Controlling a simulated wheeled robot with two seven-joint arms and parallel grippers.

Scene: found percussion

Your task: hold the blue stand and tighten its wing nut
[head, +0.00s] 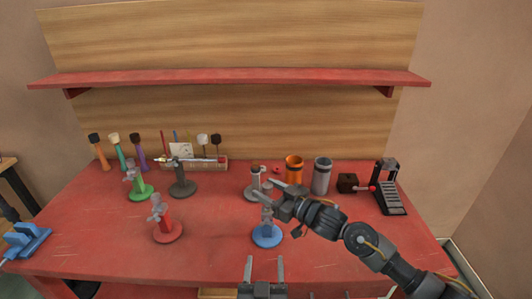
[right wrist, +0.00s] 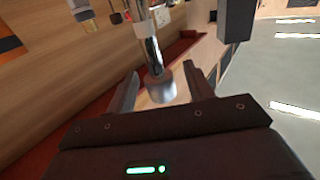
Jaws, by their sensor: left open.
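The blue stand (head: 267,237) is upright near the front middle of the table, a round blue base with a short grey post. Its wing nut is too small to make out. My right gripper (head: 262,188) is above the stand's post, fingers spread, pointing left; it partly covers the post top. In the right wrist view its fingers (right wrist: 163,88) are apart, with a shiny rod ending in a grey cylinder (right wrist: 161,85) showing between them; I cannot tell which object this is. My left gripper (head: 264,268) is open and empty at the front table edge, below the blue stand.
A red stand (head: 168,234), a green stand (head: 142,192) and dark and grey stands (head: 182,187) are nearby.

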